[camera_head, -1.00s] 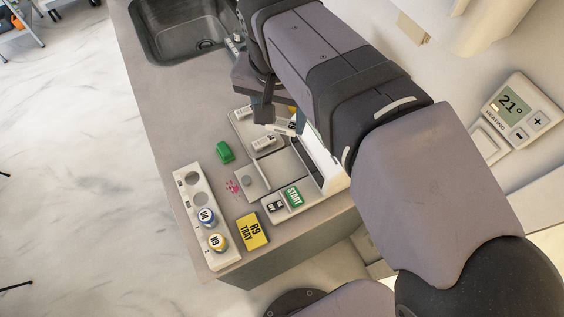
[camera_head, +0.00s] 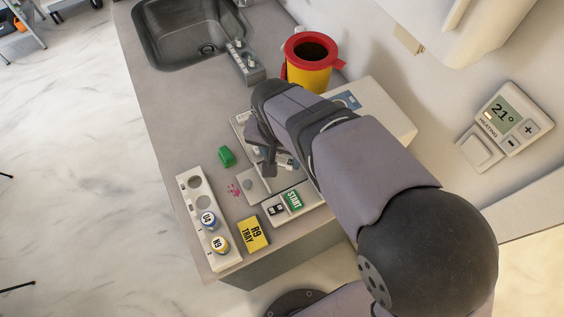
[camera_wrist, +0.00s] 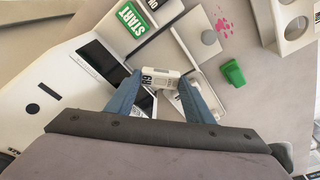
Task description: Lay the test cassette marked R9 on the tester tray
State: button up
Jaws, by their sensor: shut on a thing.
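My gripper (camera_wrist: 161,82) is shut on a white test cassette (camera_wrist: 157,76); its dark end marking looks like R9. In the wrist view the cassette lies between the two blue fingertips. In the head view my gripper (camera_head: 270,168) is over the tester, beside the tester tray, and the cassette (camera_head: 287,163) is partly hidden behind it. The tester tray (camera_head: 250,182) is a flat grey slide with a round knob; it also shows in the wrist view (camera_wrist: 193,30), just beyond the cassette. Whether the cassette touches anything below is unclear.
The tester has a green START button (camera_head: 294,201). A white rack (camera_head: 190,180) holds vials at left, near a green block (camera_head: 226,156). A red and yellow bin (camera_head: 308,72) stands behind. A cassette holder (camera_head: 240,119) is mostly hidden.

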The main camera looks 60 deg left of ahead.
aim_at(281, 163)
jog(key=shift+f+p, duration=0.45)
jog(key=shift+f, duration=1.7)
jog(key=shift+f, duration=0.1)
jog(key=shift+f, duration=0.15)
jog(key=o, duration=0.7)
notch_tip(281, 163, up, 12)
jog(key=s+d+b, duration=0.1)
jog(key=b, duration=0.1)
jog(key=shift+s+d+r+b, duration=0.15)
jog(key=shift+r+b, duration=0.1)
jog(key=shift+b, duration=0.1)
